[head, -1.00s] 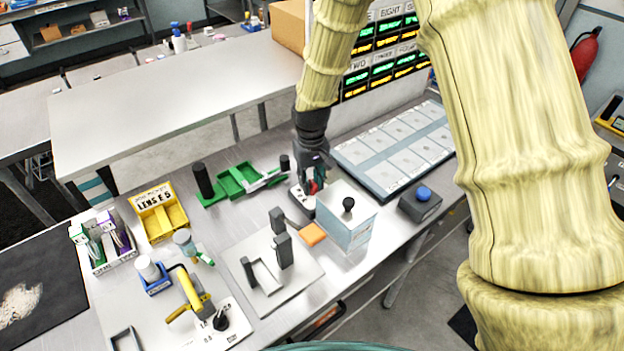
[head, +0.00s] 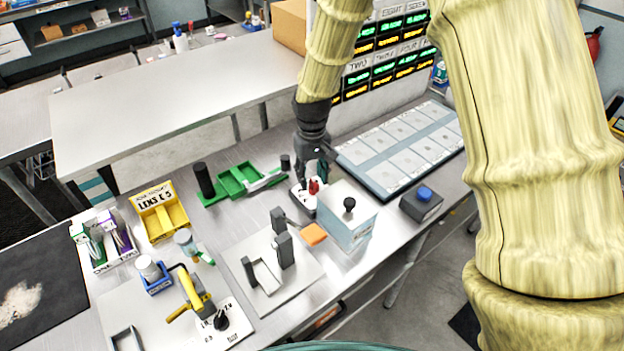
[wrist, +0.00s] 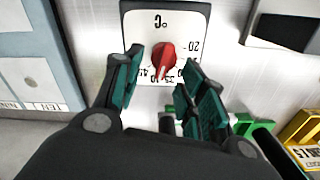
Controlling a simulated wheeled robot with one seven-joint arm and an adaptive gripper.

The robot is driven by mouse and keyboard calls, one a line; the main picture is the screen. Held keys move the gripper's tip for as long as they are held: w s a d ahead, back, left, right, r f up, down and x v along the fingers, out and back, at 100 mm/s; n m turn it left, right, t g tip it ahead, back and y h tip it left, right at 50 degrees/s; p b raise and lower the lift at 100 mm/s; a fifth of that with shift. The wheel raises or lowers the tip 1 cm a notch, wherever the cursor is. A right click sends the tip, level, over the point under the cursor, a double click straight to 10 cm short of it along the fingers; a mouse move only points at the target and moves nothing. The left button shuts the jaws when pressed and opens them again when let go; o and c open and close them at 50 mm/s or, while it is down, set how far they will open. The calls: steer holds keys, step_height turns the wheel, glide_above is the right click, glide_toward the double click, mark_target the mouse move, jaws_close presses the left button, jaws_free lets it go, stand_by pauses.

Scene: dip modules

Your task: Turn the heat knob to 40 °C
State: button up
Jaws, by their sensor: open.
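The heat knob (wrist: 163,56) is red and sits on a white dial plate (wrist: 190,20) marked °C, which appears upside down in the wrist view. Its narrow end points down in the picture toward the printed numbers; the exact number it marks is hard to read. 20 shows at right and 45 at lower left. My gripper (wrist: 166,72) is open, its two green-padded fingers on either side of the knob in the picture, with gaps showing. In the head view the red knob (head: 314,187) shows just below my gripper (head: 318,172).
A pale box with a black ball knob (head: 349,204) stands close at right of the dial. A green tray (head: 236,181) lies to its left, and a grey panel of pale cells (head: 385,170) behind right. An orange block (head: 314,234) lies in front.

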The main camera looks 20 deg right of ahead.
mark_target(312, 179)
step_height(312, 179, up, 10)
stand_by(0.5)
stand_by(0.3)
